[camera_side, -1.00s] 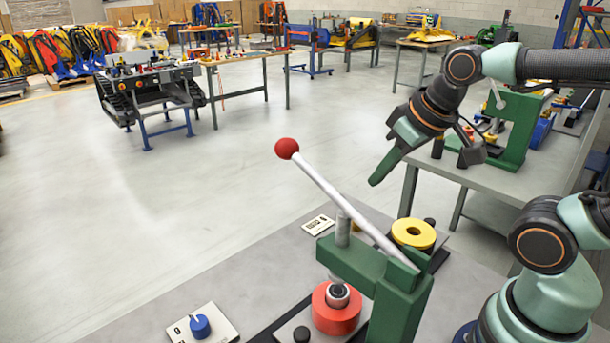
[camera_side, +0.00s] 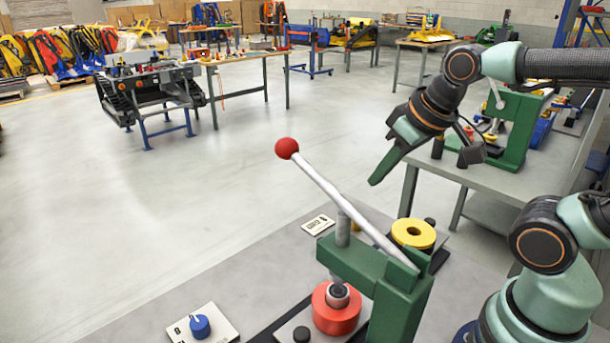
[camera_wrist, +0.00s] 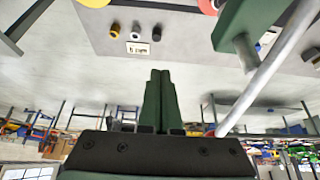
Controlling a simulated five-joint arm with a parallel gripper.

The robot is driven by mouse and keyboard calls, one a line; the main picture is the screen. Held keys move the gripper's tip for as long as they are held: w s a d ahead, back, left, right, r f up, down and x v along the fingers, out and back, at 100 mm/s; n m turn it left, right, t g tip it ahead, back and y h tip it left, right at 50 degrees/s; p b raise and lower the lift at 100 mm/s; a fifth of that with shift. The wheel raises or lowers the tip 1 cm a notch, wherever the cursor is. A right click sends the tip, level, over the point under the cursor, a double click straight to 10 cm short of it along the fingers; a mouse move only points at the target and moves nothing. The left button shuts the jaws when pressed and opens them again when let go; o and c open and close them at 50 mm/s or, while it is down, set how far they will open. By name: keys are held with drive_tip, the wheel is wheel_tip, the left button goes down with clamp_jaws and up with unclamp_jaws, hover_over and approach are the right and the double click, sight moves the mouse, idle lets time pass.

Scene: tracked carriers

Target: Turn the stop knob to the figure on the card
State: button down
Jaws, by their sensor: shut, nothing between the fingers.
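The stop knob (camera_side: 200,326) is a blue knob on a white plate (camera_side: 222,329) at the bottom left of the side view, with a pale pointer line and dark marks too small to read. The card (camera_side: 319,225) lies flat on the grey bench behind the press; it also shows in the wrist view (camera_wrist: 138,48), its dark figure too small to read surely. My gripper (camera_side: 376,181) hangs in the air above and behind the press, well away from the knob. In the wrist view its green fingers (camera_wrist: 160,73) are together and empty.
A green press (camera_side: 392,303) with a long white lever (camera_side: 335,195) and red ball (camera_side: 287,148) stands between my gripper and the knob. A red carrier (camera_side: 337,311) sits under it, and a yellow ring (camera_side: 413,233) lies behind. Bench between card and knob is clear.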

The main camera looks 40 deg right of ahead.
sight(198, 322)
idle(0.3)
